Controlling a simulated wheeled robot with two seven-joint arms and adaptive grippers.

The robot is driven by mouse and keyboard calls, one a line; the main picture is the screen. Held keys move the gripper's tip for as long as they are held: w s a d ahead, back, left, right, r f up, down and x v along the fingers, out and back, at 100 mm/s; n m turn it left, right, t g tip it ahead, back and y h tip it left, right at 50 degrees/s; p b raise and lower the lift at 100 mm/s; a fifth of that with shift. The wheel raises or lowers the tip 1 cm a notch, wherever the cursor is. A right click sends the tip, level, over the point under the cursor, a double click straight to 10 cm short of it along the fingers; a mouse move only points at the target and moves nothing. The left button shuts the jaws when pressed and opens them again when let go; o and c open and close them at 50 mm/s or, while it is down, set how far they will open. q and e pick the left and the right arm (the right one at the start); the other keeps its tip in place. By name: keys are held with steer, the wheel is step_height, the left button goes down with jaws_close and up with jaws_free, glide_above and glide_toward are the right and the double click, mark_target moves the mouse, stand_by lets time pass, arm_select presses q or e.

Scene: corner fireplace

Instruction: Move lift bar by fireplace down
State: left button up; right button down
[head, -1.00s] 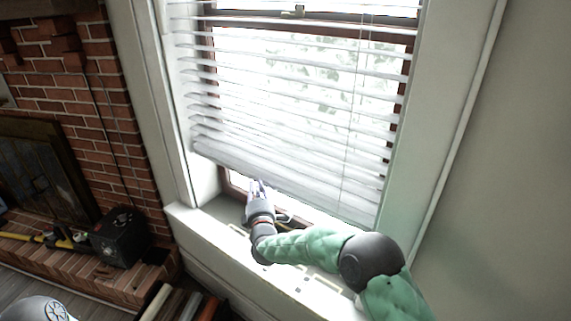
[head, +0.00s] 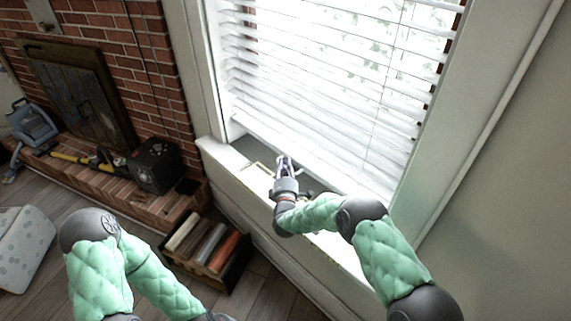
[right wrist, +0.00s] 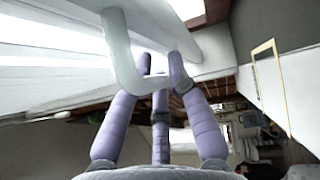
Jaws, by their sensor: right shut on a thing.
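The white slatted blind (head: 320,85) hangs in the window in the head view, with its bottom edge close above the sill. In the right wrist view, the lift bar (right wrist: 119,50) is a smooth white bent handle at the blind's bottom rail. My right gripper (head: 284,160) is at the blind's bottom edge. Its purple fingers show in the right wrist view (right wrist: 160,72), shut on the lift bar, with part of the bar between the fingertips. My left arm shows at the lower left of the head view, but its gripper is out of frame.
The white window sill (head: 257,178) runs below the blind. A low crate (head: 185,262) with several long items stands on the floor beside it. A black box (head: 155,165) sits on the brick hearth at left. A pale spotted seat (head: 22,245) is at far left.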

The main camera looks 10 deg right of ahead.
steer(key=c, duration=1.2)
jaws_free()
steer(key=shift+o, duration=0.2)
steer(key=s+a+f, duration=0.1)
steer(key=s, duration=1)
steer(key=shift+s+a+f, duration=0.25)
steer(key=shift+s+a, duration=0.1)
steer(key=shift+s, duration=0.05)
